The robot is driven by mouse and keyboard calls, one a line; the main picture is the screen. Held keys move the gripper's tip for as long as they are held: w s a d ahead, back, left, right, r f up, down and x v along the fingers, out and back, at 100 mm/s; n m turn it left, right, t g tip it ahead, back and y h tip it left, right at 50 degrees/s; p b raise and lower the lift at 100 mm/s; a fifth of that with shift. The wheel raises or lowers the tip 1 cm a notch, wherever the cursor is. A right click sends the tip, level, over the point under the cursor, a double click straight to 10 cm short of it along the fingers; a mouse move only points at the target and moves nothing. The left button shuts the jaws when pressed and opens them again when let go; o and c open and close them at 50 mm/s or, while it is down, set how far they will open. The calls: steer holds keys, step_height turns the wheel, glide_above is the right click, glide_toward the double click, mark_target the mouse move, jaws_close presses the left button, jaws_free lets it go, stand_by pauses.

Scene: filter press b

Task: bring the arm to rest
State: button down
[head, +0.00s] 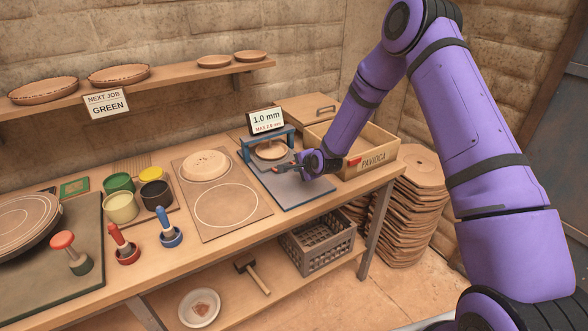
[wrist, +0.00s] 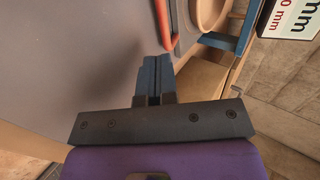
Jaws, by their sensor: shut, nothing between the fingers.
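My purple arm reaches from the right over the bench in the head view. My gripper (head: 297,167) is low over the grey board of the blue gauge stand (head: 284,192). In the wrist view its two dark blue fingers (wrist: 153,76) are pressed together with nothing between them. A round tan disc (head: 271,150) sits under the blue bridge of the stand, just beyond the fingers. A red-edged part (wrist: 163,25) lies close to the fingertips in the wrist view. I cannot tell whether the fingers touch it.
A display reading 1.0 mm (head: 267,120) stands on the bridge. Left are a board with a disc and drawn circle (head: 225,206), paint pots (head: 121,207) and handled stamps (head: 125,252). A shelf (head: 160,80) runs above.

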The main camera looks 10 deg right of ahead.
steer(key=v, duration=0.5)
steer(key=shift+s+d+r, duration=0.1)
steer(key=shift+s, duration=0.1)
steer(key=s+d+r+n+g+h, duration=0.1)
steer(key=s+d+r+n, duration=0.15)
steer(key=s+r, duration=0.45)
steer(key=s+d+r+n+g+h, duration=0.1)
steer(key=s+r+n, duration=0.2)
steer(key=r, duration=0.8)
steer(key=s+d+r+n+h, duration=0.1)
steer(key=s+d+r+n, duration=0.15)
steer(key=s+r, duration=0.4)
steer(key=s+d+r+n+g, duration=0.1)
steer(key=s+r+n, duration=0.2)
steer(key=s, duration=1.1)
steer(key=s+d+r+n+g, duration=0.1)
steer(key=s+r+n, duration=0.2)
steer(key=s+r, duration=0.5)
steer(key=s, duration=0.6)
steer(key=shift+r+g, duration=0.25)
steer(key=shift+g, duration=0.15)
